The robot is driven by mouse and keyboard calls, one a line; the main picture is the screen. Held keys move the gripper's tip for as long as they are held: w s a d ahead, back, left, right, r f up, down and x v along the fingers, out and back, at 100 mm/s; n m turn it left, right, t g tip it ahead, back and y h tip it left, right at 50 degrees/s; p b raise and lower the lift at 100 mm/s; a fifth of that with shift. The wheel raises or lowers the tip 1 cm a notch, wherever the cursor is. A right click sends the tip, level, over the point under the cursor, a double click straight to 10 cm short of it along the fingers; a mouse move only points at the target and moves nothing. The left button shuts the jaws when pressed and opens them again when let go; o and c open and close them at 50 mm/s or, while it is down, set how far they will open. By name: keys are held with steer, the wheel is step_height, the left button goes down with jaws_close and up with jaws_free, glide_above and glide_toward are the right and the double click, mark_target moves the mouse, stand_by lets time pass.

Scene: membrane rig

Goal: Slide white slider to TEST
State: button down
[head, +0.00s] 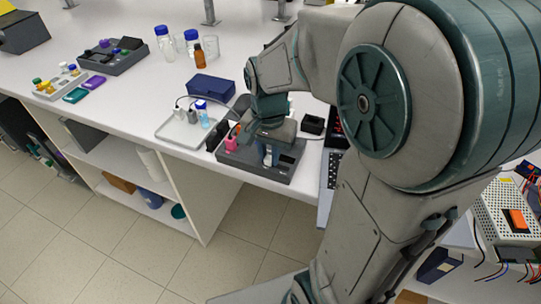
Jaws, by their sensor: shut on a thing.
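The dark grey membrane rig (283,175) lies flat on the white bench near its front edge. My gripper (268,159) points down onto the middle of the rig, with its fingers closed together. A small pale part, the white slider (267,162), shows at the fingertips, and the gripper is shut on it. The fingers hide most of the slider and its track. A pink part (231,144) stands at the left end of the rig. The TEST marking is too small to read here.
A light tray (178,137) with small bottles stands left of the rig, and a dark blue box (211,88) behind it. A small black box (313,124) stands right of the rig. Glass bottles and another dark device (113,56) are farther back.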

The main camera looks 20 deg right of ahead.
mark_target(268, 157)
steer(key=shift+w+a+r, duration=0.1)
steer(key=shift+w+a, duration=0.05)
steer(key=c, duration=1.3)
jaws_free()
steer(key=shift+a, duration=0.1)
step_height(268, 157, up, 14)
steer(key=shift+f+p, duration=0.15)
steer(key=shift+p, duration=0.3)
steer(key=s+f+n+t, duration=0.1)
steer(key=s+f+n, duration=0.3)
steer(key=s+f+n+t, duration=0.1)
steer(key=s+f+n, duration=0.3)
steer(key=s+f, duration=0.1)
steer(key=shift+s+t, duration=0.2)
steer(key=shift+t, duration=0.2)
